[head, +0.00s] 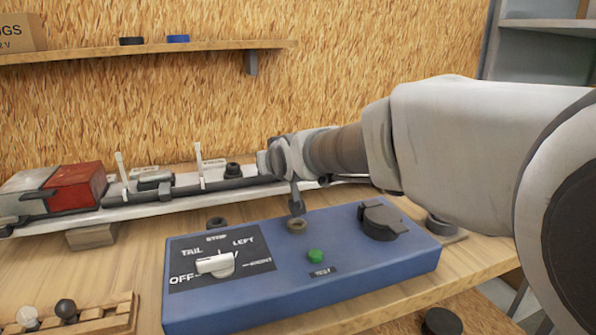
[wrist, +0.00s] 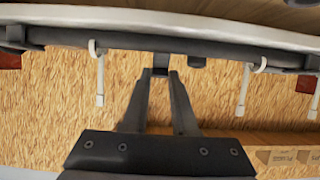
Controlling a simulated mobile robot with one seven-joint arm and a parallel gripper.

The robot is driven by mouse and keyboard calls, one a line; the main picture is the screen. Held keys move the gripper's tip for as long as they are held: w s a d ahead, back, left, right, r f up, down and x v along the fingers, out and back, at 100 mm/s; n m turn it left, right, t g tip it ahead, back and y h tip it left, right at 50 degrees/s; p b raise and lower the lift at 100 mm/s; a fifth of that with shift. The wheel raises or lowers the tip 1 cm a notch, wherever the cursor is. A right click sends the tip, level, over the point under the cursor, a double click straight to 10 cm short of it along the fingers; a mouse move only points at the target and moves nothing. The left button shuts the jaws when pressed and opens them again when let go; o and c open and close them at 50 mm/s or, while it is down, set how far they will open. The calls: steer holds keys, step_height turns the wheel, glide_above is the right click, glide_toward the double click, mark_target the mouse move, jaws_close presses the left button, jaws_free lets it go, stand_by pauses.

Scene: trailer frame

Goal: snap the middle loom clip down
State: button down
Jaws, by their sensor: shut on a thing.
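The dark wiring loom (head: 180,189) runs along the pale rail; in the wrist view the loom (wrist: 125,42) crosses above my fingers. One white clip (head: 122,172) stands upright at left, another white clip (head: 199,163) further right. My gripper (wrist: 160,75) is shut on a small dark piece (wrist: 160,62) at the loom, between those clips. In the head view my gripper (head: 268,162) hides the loom's contact area.
A blue switch box (head: 330,275) with a white knob (head: 216,264) and green button (head: 315,256) lies below my gripper. A red lamp (head: 78,185) is at the left. A wooden rack (head: 90,322) stands front left. A shelf (head: 150,50) runs along the wall.

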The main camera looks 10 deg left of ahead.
stand_by(0.3)
steer(key=c, duration=0.7)
jaws_free()
steer(key=shift+s, duration=0.1)
steer(key=p+v, duration=1.4)
steer(key=v, duration=0.3)
steer(key=shift+s, duration=0.2)
steer(key=shift+d, duration=0.1)
